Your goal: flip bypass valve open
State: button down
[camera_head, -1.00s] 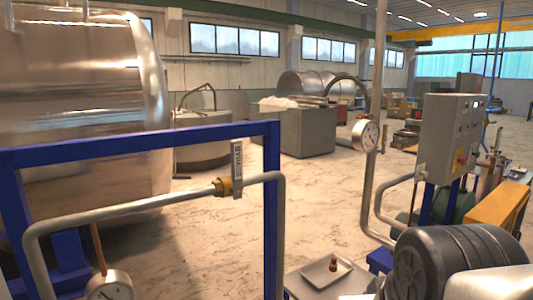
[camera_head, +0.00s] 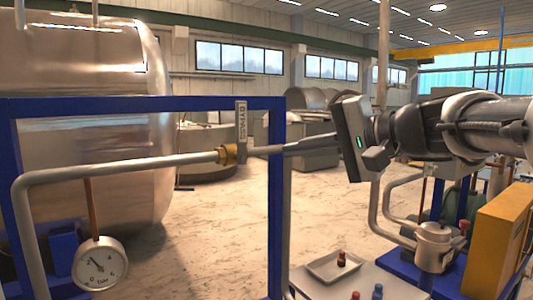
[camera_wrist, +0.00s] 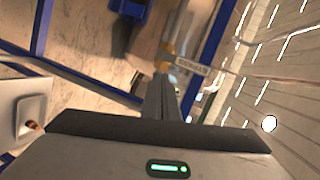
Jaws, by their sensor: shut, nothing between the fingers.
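The bypass valve has a brass body (camera_head: 229,154) on the grey pipe in front of the blue frame. Its flat grey handle (camera_head: 241,122), marked BYPASS, stands upright, across the pipe. My gripper (camera_head: 287,147) reaches in from the right with its slim fingers shut and empty. In the head view the fingertips overlap the pipe near the frame's right post, just right of the handle; contact cannot be told. In the wrist view the handle (camera_wrist: 192,65) and brass body (camera_wrist: 168,48) lie just beyond my fingertips (camera_wrist: 162,78).
The blue frame (camera_head: 276,200) stands around the pipe. A pressure gauge (camera_head: 100,264) hangs at lower left. A small tray (camera_head: 325,266) with a red-topped piece lies below my gripper. A yellow box (camera_head: 500,235) and machinery stand at right. A big steel tank (camera_head: 90,75) is behind.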

aim_at(241, 133)
jog(key=w+d+r+m+t+y+b, duration=0.1)
jog(key=w+d+r+y, duration=0.1)
jog(key=w+d+r, duration=0.1)
jog(key=shift+d+r+m+t, duration=0.4)
jog(key=shift+d+r, duration=0.05)
jog(key=shift+r, duration=0.5)
jog(key=w+a, duration=0.4)
jog(key=a, duration=0.6)
jog(key=shift+w+a, duration=0.3)
jog(key=shift+a, duration=0.1)
